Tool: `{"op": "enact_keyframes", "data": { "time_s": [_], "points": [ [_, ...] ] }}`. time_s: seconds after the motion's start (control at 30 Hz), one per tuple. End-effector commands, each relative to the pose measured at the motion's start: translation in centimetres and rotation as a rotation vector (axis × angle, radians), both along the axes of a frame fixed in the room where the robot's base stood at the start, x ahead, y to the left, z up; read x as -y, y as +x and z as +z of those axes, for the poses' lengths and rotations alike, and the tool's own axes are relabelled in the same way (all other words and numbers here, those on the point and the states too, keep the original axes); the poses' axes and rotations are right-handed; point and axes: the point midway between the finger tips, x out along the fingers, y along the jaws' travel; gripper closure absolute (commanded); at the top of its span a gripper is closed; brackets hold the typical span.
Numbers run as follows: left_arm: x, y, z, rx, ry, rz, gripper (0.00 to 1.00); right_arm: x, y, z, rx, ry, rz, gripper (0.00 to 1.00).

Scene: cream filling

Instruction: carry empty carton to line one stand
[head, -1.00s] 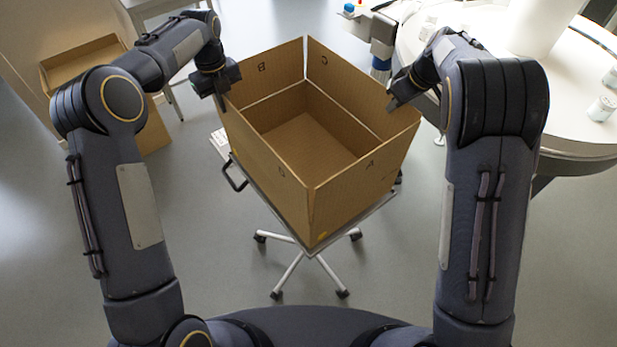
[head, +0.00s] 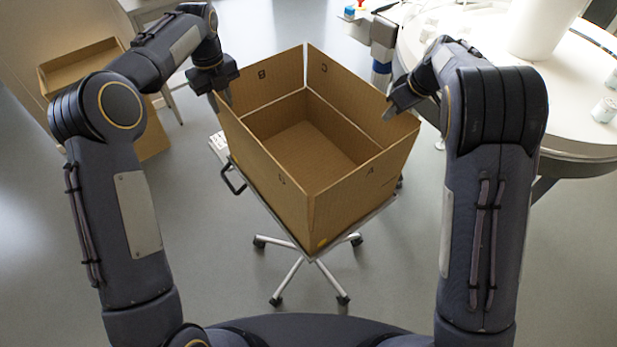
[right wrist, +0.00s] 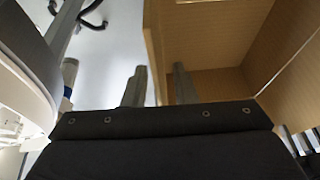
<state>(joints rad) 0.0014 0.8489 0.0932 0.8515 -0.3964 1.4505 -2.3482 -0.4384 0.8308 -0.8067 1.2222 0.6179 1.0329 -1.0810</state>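The empty brown carton (head: 345,198) stands open-topped, turned corner-on, in the middle of the head view. It rests on a wheeled stand (head: 233,178); its inside is bare. My left gripper (head: 221,102) is at the carton's left top corner, with its fingers apart around the wall's upper edge. My right gripper (head: 392,108) is at the right wall's top edge. In the right wrist view its two fingers (right wrist: 159,90) are apart, one outside the carton (right wrist: 215,40) and one inside, with the wall between them. I cannot tell whether either gripper touches the cardboard.
A round white table (head: 490,75) with small jars (head: 604,110) and a large white cylinder stands at the right. Another cardboard box (head: 80,66) is at the back left beside a small table. Grey floor (head: 195,220) is clear around the stand's wheels.

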Motion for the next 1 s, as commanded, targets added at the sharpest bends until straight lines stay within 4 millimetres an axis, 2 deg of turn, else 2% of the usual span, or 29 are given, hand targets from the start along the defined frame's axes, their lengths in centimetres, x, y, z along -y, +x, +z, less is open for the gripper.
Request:
{"op": "enact_keyframes", "data": {
  "time_s": [0.03,0.2,0.4,0.57,0.67,1.0],
  "points": [
    [0.0,0.1,1.3,0.006,-0.001,-0.001,0.75,0.0,0.0,0.0,0.0,0.0,0.0,0.75],
    [-0.1,0.0,5.0,0.006,0.001,0.0,0.75,0.0,0.0,0.0,0.0,0.0,0.0,0.75],
    [-0.2,-0.1,7.9,0.002,0.001,-0.001,0.75,0.0,0.0,0.0,0.0,0.0,0.0,0.75],
    [-0.2,-0.2,8.9,0.001,0.001,-0.001,0.75,0.1,-0.1,0.3,0.001,0.001,0.0,0.75],
    [-0.3,-0.2,9.0,0.0,0.0,-0.001,0.75,0.3,-0.3,1.3,0.002,0.001,0.001,0.75],
    [-0.2,-0.2,9.0,0.0,0.0,-0.001,0.75,2.2,-2.2,7.8,0.005,0.001,0.0,0.75]
  ]
}}
